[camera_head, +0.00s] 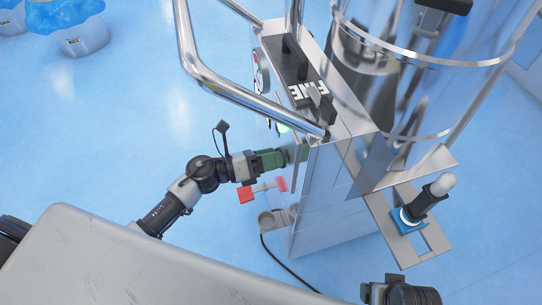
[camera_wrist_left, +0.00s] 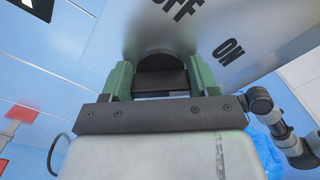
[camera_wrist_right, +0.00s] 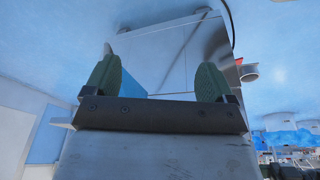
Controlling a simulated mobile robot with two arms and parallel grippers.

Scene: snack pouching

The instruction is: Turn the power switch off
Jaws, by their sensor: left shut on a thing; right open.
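The power switch is a dark round knob (camera_wrist_left: 160,62) on the metal panel of the machine (camera_wrist_left: 135,22). White-panel lettering "OFF" (camera_wrist_left: 186,8) and "ON" (camera_wrist_left: 229,50) is printed beside it in the left wrist view. My left gripper (camera_wrist_left: 160,80) is shut on the knob, with a green finger on each side. In the head view my left gripper (camera_head: 300,153) reaches the machine's left side and hides the knob. Which mark the knob points to I cannot tell. My right gripper (camera_wrist_right: 158,80) is open and empty, facing the lower part of the machine.
A bent metal tube (camera_head: 235,92) passes above my left gripper. A red handle (camera_head: 246,194) and a grey outlet (camera_head: 270,219) sit just below it, with a black cable on the floor. A shelf with a black nozzle (camera_head: 425,200) juts out at the right.

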